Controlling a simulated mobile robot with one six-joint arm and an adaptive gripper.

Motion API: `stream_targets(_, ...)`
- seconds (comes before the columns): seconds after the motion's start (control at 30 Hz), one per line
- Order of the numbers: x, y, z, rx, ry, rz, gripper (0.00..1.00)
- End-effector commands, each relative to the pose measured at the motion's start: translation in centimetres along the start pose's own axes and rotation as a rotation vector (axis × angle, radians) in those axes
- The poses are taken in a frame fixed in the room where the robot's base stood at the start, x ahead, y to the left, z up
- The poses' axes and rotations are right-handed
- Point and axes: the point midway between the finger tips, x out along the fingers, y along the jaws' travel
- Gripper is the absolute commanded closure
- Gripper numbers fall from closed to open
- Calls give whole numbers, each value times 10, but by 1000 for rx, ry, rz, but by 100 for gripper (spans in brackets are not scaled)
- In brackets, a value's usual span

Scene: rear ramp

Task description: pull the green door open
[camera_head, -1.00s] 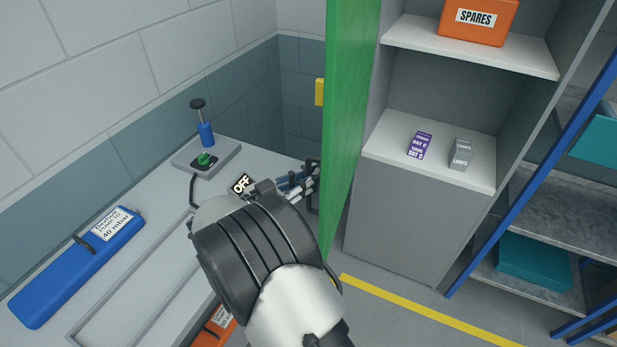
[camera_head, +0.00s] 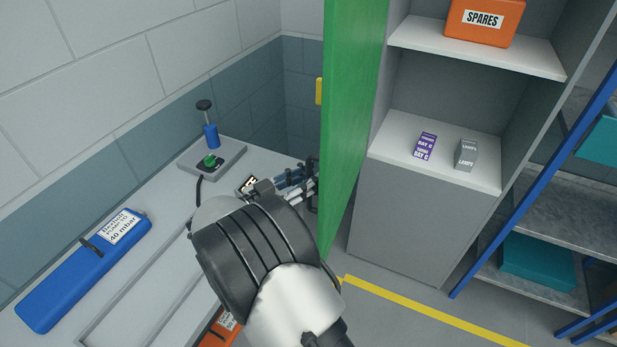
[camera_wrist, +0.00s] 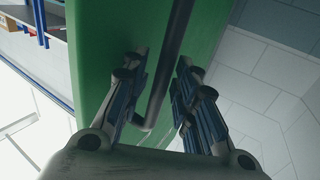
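The green door (camera_head: 353,110) stands swung out from the grey cabinet and is seen nearly edge-on in the head view. It also fills the middle of the wrist view (camera_wrist: 95,50). Its handle is a dark bar (camera_wrist: 170,60) in the wrist view. My gripper (camera_head: 312,180) is at the left face of the door in the head view. In the wrist view, my gripper's two fingers (camera_wrist: 160,72) stand apart on either side of the bar, with a gap showing to its left.
The cabinet (camera_head: 425,215) shows shelves with an orange SPARES box (camera_head: 484,20) and two small boxes. A bench (camera_head: 160,235) with a blue case (camera_head: 85,270) and a pump (camera_head: 210,140) is at the left. A blue-framed rack (camera_head: 530,190) stands right. Yellow-lined floor lies between.

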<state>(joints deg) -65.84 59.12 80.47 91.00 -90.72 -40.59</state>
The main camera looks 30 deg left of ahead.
Motion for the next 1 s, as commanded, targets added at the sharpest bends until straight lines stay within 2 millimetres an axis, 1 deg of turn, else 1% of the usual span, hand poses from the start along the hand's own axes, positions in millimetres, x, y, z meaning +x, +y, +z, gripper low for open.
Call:
stream_targets(0.33,0,0,-1,4,1,0,67)
stream_targets(0.47,-10,-1,-2,4,2,-2,67)
stream_targets(0.57,-27,-1,-1,4,2,-3,67)
stream_targets(0.8,-79,-1,-1,4,2,-3,67)
stream_targets(0.9,-97,-1,-1,4,1,-3,67)
stream_targets(1.0,-110,-1,-1,3,2,-2,67)
